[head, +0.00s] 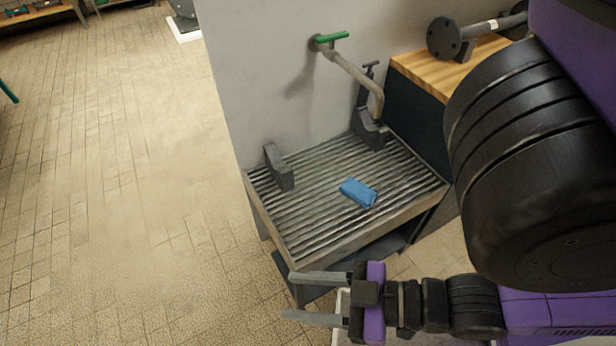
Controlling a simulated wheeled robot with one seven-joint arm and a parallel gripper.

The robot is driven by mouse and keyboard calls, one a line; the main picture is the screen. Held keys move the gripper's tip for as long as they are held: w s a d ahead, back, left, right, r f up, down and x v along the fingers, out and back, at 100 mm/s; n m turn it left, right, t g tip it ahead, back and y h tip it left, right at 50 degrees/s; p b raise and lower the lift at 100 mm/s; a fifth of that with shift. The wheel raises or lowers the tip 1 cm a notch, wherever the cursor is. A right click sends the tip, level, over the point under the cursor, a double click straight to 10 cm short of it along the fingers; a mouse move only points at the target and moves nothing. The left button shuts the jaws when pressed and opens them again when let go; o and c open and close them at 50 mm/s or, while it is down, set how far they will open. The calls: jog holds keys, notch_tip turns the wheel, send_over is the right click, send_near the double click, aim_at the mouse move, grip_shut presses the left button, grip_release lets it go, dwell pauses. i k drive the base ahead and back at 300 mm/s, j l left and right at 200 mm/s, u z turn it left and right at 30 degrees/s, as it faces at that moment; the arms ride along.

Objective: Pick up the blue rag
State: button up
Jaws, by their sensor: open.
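The blue rag (359,193) is a small folded block. It lies on the grey ribbed drain surface (310,225), right of its middle. My gripper (302,296) is in front of and below the ribbed surface in the picture, left of and nearer than the rag. Its two grey fingers point left and stand apart, with nothing between them. The gripper is well apart from the rag. The rag is fully in view.
A bent tap pipe with a green handle (333,37) comes from the wall above the surface. Dark brackets stand at the left (279,167) and back (370,128). A wooden worktop (433,72) with a flanged pipe is at right. Tiled floor at left is clear.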

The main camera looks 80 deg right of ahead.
aim_at(362, 194)
jog(key=k+z, duration=0.35)
jog(key=k+l+z, duration=0.1)
jog(key=k+z, duration=0.3)
jog(key=k, duration=0.15)
jog(key=k+l+z, duration=0.35)
jog(key=k+j, duration=0.05)
jog(key=j, duration=0.05)
